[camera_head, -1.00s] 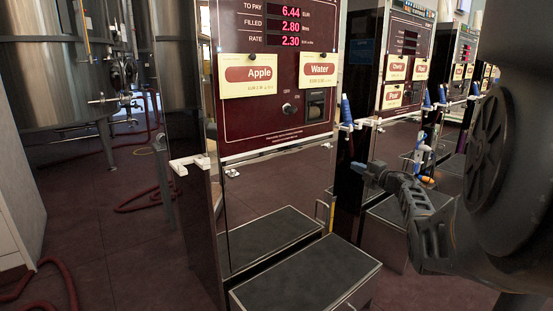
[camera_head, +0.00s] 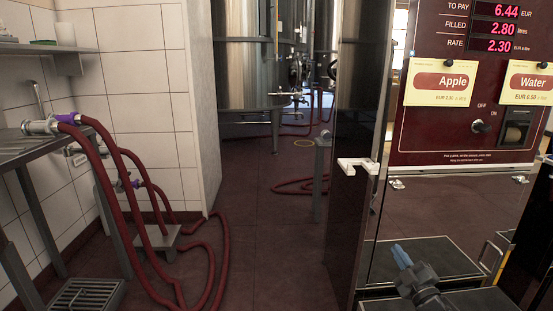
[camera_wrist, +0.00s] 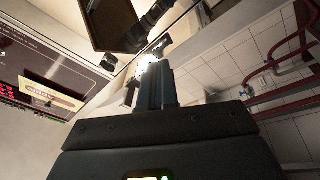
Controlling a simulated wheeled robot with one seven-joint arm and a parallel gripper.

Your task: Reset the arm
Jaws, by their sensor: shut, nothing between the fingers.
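My gripper (camera_head: 401,255) shows at the bottom right of the head view, in front of the lower part of the maroon refill pump (camera_head: 470,125). Its fingers are together and hold nothing. The rest of my arm is out of the frame below. In the wrist view the closed fingers (camera_wrist: 155,86) point up the picture, past the dark gripper body. The pump's maroon panel (camera_wrist: 45,75) shows tilted at the left there.
The pump carries an Apple card (camera_head: 441,83), a Water card (camera_head: 530,83) and a white bracket (camera_head: 357,166). Red hoses (camera_head: 125,215) hang from a metal table (camera_head: 25,145) at the left. Steel tanks (camera_head: 243,60) stand behind. The middle floor is mostly clear.

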